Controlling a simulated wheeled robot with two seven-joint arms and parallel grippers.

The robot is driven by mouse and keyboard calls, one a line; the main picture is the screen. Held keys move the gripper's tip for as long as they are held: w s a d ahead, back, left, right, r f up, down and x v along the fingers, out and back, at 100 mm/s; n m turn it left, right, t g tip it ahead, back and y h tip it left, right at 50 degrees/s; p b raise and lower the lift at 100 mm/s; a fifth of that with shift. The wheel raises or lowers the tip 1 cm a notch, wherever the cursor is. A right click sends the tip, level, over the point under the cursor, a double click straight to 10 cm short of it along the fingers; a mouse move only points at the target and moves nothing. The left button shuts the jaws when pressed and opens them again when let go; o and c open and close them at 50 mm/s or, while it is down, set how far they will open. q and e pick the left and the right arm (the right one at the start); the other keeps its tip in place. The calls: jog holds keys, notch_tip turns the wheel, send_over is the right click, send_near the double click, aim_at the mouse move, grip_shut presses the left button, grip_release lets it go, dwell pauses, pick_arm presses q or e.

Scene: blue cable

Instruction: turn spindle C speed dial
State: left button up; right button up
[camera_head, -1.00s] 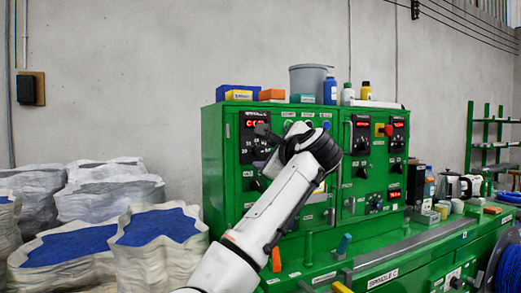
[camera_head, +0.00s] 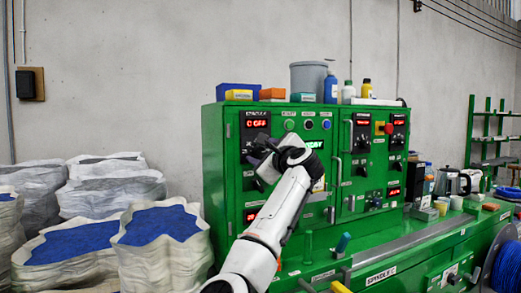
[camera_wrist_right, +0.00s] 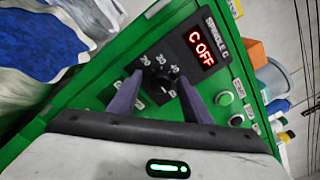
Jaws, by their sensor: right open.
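The spindle C speed dial (camera_wrist_right: 160,88) is a dark knob on a black plate marked 20, 30 and 40 in the right wrist view. Above it, the red spindle C display (camera_wrist_right: 201,47) reads "C OFF"; it also shows in the head view (camera_head: 257,123). My right gripper (camera_wrist_right: 160,78) is open, with one finger on each side of the dial in that view. Whether the fingers touch the dial cannot be told. In the head view my right gripper (camera_head: 254,152) is in front of the plate and hides most of the dial. My left gripper is not in view.
Green, black and blue buttons (camera_head: 308,124) sit right of the display. A second dial panel (camera_head: 361,133) and a vertical handle (camera_head: 337,167) are farther right. Sacks of blue material (camera_head: 160,228) stand at the left. Bins and bottles line the cabinet top.

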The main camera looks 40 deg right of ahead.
jog(key=shift+w, duration=0.15)
jog(key=c, duration=1.1)
jog(key=shift+o, duration=0.2)
